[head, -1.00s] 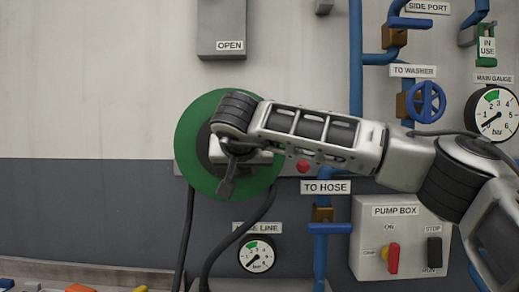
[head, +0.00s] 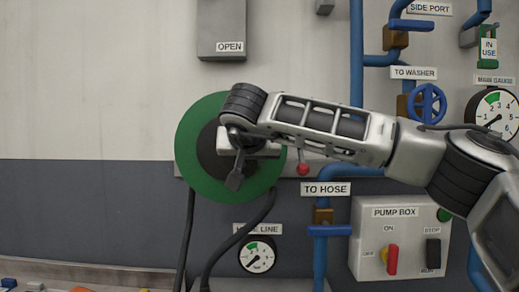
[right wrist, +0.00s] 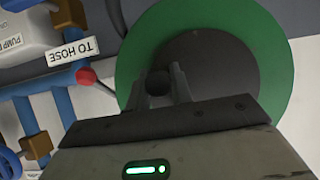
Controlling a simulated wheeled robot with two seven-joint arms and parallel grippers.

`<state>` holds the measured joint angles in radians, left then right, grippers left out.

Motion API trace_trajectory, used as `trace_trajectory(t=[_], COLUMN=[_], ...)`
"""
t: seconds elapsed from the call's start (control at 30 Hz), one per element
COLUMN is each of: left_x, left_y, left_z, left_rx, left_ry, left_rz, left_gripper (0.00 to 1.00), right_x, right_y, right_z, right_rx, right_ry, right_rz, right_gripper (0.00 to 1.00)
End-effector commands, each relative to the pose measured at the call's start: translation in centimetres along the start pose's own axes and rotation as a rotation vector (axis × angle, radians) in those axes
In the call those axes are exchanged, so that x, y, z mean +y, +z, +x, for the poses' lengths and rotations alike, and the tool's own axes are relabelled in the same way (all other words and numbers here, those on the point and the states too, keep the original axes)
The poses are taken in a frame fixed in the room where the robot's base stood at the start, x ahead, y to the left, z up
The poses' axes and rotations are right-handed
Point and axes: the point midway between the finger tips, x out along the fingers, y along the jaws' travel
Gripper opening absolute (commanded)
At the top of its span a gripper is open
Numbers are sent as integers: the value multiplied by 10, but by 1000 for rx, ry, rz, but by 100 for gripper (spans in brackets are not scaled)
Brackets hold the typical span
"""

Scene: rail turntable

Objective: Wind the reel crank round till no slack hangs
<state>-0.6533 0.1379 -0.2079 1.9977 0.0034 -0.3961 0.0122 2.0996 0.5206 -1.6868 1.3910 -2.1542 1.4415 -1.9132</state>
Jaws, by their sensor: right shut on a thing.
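The reel, a green disc with a dark hub, is on the wall at centre left in the head view (head: 200,178). It also fills the top of the right wrist view (right wrist: 283,62). My right gripper (head: 237,160) is in front of the hub. In the right wrist view its two fingers (right wrist: 158,88) are shut on the dark round crank knob (right wrist: 158,80). The rest of the crank is mostly hidden by the gripper and wrist. A black hose (head: 240,235) hangs below the reel in two lengths, curving on the right. My left gripper is not in view.
A red knob (head: 303,169) sits just right of the reel. Blue pipes (head: 356,60), a small gauge (head: 257,255) and a pump box (head: 372,240) with switches are further right and below. The wall left of the reel is bare. Coloured items lie at the bottom left.

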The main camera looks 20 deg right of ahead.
Motion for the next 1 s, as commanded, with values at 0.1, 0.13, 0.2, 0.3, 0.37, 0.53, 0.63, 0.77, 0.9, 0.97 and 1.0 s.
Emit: trace_trajectory(t=[0.1, 0.13, 0.2, 0.3, 0.37, 0.53, 0.63, 0.77, 0.9, 0.97, 1.0], left_x=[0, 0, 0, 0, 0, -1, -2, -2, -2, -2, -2], left_y=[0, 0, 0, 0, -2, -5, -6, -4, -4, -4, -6], left_z=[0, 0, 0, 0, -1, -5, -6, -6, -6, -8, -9], left_rx=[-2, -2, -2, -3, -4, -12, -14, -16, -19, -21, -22], left_ry=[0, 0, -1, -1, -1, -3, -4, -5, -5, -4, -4], left_rz=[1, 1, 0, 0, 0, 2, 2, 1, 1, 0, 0], left_gripper=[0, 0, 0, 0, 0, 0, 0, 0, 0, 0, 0], right_x=[2, 2, 2, 2, 3, 4, 4, 4, 4, 4, 4], right_y=[-5, -5, -6, -8, -10, -20, -21, -20, -20, -21, -22], right_z=[-2, -2, -2, -3, -5, -10, -11, -10, -10, -11, -12], right_rx=[8, 9, 10, 11, 12, 14, 14, 13, 12, 12, 12], right_ry=[0, 0, -1, -1, -1, -2, -2, -2, -1, -1, -1], right_rz=[8, 9, 9, 10, 11, 11, 11, 10, 10, 9, 9], right_gripper=[0, 0, 0, 0, 0, 0, 0, 0, 0, 0, 0])
